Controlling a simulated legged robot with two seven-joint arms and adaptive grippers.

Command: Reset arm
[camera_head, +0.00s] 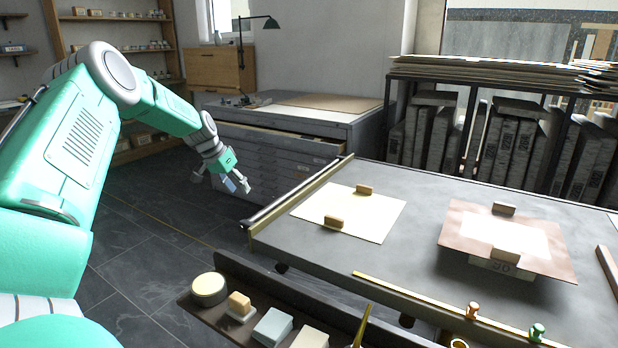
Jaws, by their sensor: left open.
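My left arm (80,140) comes in from the left, green and white, raised and bent at the elbow. Its left gripper (236,187) hangs open and empty over the floor, left of the grey press table and in front of the flat-file cabinet (300,160). It appears apart from everything around it. My right gripper and right arm do not show.
The grey table (420,250) bears a cream sheet (365,221) with two wooden blocks and a brown sheet (545,262) with two more. A tray (290,295) of small items runs along the near edge. Stone slabs (505,140) stand behind. Floor is clear at left.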

